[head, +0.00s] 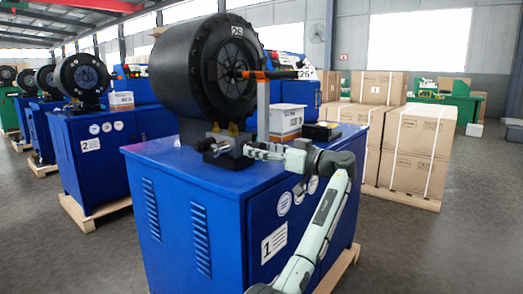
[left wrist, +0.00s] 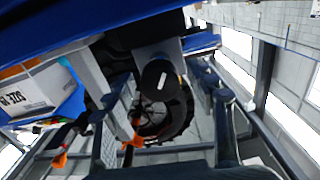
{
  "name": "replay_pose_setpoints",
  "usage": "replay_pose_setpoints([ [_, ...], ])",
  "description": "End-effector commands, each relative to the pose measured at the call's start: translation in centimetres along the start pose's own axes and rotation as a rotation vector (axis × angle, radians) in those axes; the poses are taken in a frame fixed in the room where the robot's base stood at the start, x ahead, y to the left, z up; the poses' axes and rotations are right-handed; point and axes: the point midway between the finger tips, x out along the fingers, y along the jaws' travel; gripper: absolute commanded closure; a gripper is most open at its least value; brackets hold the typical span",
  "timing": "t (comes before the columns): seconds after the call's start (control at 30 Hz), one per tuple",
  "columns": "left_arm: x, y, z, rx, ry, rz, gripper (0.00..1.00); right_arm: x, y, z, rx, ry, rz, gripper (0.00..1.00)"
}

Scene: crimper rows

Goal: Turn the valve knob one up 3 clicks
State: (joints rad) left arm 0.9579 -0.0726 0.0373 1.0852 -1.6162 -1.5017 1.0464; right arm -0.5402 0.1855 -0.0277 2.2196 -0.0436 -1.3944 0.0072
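The valve knob (left wrist: 158,79) is a dark round knob with a short white mark, slightly tilted, near the middle of the left wrist view. It sits on a grey valve block (head: 221,149) on top of the blue cabinet (head: 190,180) labelled 1, below the big black crimper head (head: 196,70). My left gripper (head: 256,151) reaches in from the right of the block, with its tips close to the knob side. In the left wrist view its two fingers stand apart, with the knob ahead between them. I cannot tell whether they touch it. My right gripper is out of view.
More crimpers, including cabinet 2 (head: 92,160), stand left. Cartons (head: 412,150) stand right.

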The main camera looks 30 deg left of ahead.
Motion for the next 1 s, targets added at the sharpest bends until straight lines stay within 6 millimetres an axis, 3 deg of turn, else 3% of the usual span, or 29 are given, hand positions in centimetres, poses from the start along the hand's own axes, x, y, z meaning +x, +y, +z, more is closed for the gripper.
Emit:
replay_pose_setpoints([
  [0.03,-0.01,0.00,0.01,0.000,0.000,0.000,0.51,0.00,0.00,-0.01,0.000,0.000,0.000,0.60],
  [0.4,-0.03,-0.01,0.00,0.000,0.000,0.000,0.94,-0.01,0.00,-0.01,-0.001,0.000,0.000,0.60],
  [0.77,0.00,-0.03,-0.07,0.073,0.001,-0.001,0.94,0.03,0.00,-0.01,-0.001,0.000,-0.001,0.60],
  [1.0,-0.01,0.00,-0.16,0.244,0.001,0.000,0.94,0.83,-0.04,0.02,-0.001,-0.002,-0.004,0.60],
])
